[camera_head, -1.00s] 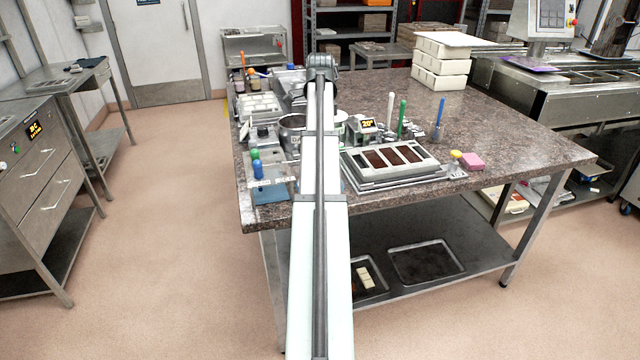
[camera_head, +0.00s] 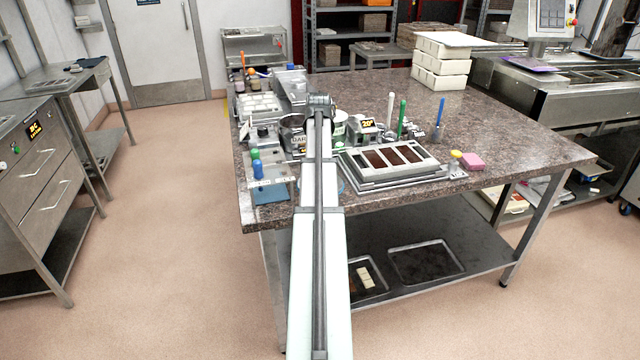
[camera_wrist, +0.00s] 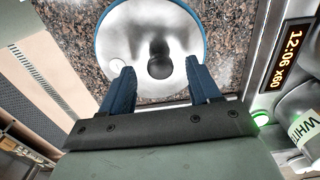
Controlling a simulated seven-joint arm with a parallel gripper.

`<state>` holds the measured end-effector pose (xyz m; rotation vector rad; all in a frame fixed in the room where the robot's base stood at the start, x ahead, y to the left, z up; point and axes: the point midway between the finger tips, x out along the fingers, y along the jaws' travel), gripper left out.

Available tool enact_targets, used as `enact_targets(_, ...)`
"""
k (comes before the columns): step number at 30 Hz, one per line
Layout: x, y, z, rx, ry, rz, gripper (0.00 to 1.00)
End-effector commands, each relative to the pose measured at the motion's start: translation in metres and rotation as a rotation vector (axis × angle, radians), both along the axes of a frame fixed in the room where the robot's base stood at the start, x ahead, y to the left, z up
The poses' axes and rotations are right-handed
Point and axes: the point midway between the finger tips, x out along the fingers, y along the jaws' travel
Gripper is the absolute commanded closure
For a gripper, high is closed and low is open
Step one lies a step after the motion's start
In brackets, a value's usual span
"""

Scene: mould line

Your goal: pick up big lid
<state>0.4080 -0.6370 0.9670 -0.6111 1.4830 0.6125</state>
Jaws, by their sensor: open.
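The big lid (camera_wrist: 134,48) is a round, shiny metal disc with a blue rim and a dark knob at its middle. It lies on the speckled stone table top in the wrist view, just beyond my fingertips. My gripper (camera_wrist: 156,82) is open, with its two blue fingers apart and the knob seen between and beyond them. Nothing is held. In the head view my arm covers most of the lid, and only a bluish edge shows right of the arm.
A tray of dark moulds (camera_head: 395,160) sits right of my arm. A clear stand with green and blue knobs (camera_head: 268,180) is to the left. Metal pots (camera_head: 292,125) stand behind. In the wrist view a lit display (camera_wrist: 290,58) and a bottle labelled WHITE (camera_wrist: 303,112) are at right.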

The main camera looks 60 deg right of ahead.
Motion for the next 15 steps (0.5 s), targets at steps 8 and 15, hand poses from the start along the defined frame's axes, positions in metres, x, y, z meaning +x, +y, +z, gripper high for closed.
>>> enact_targets(8, -0.0001, -0.0003, -0.0133, -0.001, -0.001, 0.000, 0.38)
enact_targets(15, -0.0001, -0.0003, -0.0129, -0.001, -0.001, 0.000, 0.53)
